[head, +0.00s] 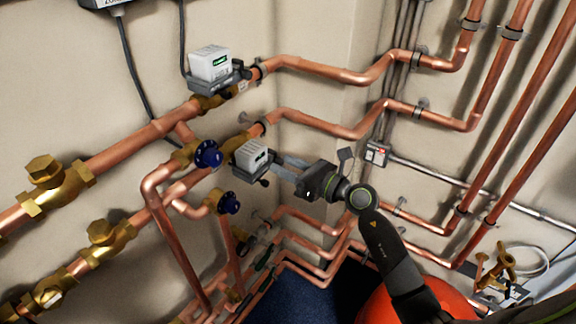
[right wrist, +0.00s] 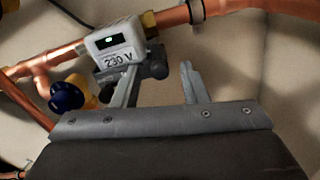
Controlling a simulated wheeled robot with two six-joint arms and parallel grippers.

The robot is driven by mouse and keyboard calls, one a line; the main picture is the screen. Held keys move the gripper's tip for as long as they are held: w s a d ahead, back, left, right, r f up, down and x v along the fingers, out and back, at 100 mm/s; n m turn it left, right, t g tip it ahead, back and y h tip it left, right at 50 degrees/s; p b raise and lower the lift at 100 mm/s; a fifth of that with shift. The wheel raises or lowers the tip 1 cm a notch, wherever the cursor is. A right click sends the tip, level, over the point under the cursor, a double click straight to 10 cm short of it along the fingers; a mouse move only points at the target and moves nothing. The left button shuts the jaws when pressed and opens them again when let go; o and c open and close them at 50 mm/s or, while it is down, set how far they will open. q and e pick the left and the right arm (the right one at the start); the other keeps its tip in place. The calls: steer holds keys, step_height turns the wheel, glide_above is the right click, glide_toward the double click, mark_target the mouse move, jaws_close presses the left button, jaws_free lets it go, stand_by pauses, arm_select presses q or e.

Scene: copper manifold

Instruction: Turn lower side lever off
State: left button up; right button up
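The lower white valve actuator (head: 250,156) sits on the lower copper pipe, with a dark side lever (head: 264,182) at its right. In the right wrist view the actuator (right wrist: 117,45) reads "230 V", and the dark lever (right wrist: 155,66) shows beside it. My right gripper (head: 280,165) is open just right of the actuator. In the right wrist view its fingers (right wrist: 160,75) stand apart, the left one overlapping the actuator's edge and the lever appearing between them. I cannot tell whether they touch. My left gripper is not in view.
An upper white actuator (head: 211,64) sits on the pipe above. Blue-capped valves (head: 208,154) and (head: 229,203) are close to the left. Copper pipes (head: 385,118) line the right wall. A red rounded vessel (head: 400,300) stands below my right arm.

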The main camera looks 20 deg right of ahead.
jaws_close()
steer(key=shift+r+m+p, duration=0.2)
steer(key=shift+m+p, duration=0.6)
steer(key=shift+p, duration=0.3)
steer(key=m+p, duration=0.9)
steer(key=p, duration=0.1)
steer(key=shift+r+m, duration=0.1)
steer(key=shift+m, duration=0.3)
steer(key=shift+m+p, duration=1.9)
steer(key=shift+m, duration=0.3)
steer(key=shift+f, duration=0.2)
steer(key=shift+s, duration=0.1)
